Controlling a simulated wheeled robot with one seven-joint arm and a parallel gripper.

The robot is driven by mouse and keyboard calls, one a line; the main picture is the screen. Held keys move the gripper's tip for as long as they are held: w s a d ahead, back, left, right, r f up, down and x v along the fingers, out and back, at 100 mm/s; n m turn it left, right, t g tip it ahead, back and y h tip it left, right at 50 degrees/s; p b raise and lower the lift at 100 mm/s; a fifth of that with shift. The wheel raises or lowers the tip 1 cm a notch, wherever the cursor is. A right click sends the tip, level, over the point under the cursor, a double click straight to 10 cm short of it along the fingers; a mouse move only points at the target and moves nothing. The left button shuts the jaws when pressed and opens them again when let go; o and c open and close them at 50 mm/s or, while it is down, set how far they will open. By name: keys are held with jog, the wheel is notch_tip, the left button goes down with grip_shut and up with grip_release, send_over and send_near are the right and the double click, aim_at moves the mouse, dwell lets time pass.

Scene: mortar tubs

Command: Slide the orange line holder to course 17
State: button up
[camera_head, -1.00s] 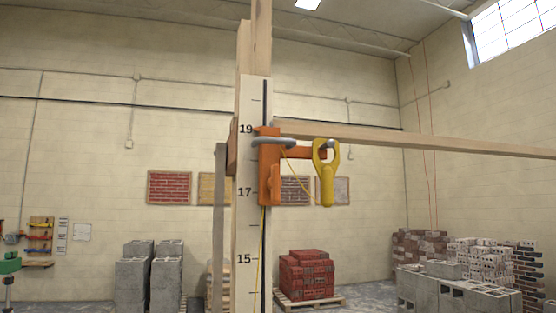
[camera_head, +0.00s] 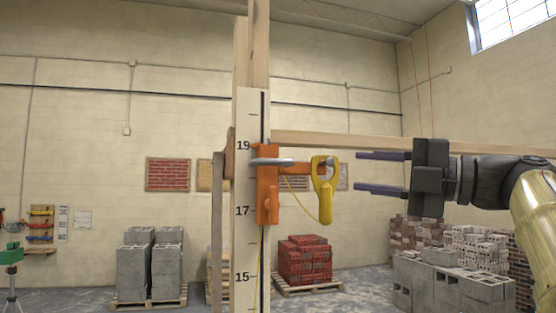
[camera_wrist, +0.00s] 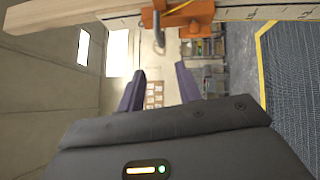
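The orange line holder (camera_head: 267,188) sits on the white course scale (camera_head: 244,245) fixed to a wooden post. Its top edge is about level with the 19 mark and its lower end reaches a little below 17. A grey lever (camera_head: 271,161) crosses its upper part, and a yellow line grip (camera_head: 324,192) hangs from its side arm. My gripper (camera_head: 358,173) is open and empty, to the right of the holder and apart from it, fingers pointing left. In the wrist view the holder (camera_wrist: 188,13) shows at the top edge, beyond the open fingers (camera_wrist: 159,78).
A horizontal wooden rail (camera_head: 340,140) runs right from the post, just above my gripper. A red brick stack (camera_head: 303,260), grey block stacks (camera_head: 150,265) and more blocks at the right (camera_head: 455,280) stand well behind. The space between gripper and holder looks clear apart from the yellow grip.

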aim_at(281, 163)
jog(key=shift+a, duration=0.1)
jog(key=p+x, duration=0.6)
jog(key=x, duration=1.1)
jog(key=shift+w+a+p, duration=0.1)
jog(key=shift+w+p, duration=0.1)
jog(key=shift+p, duration=0.15)
grip_shut()
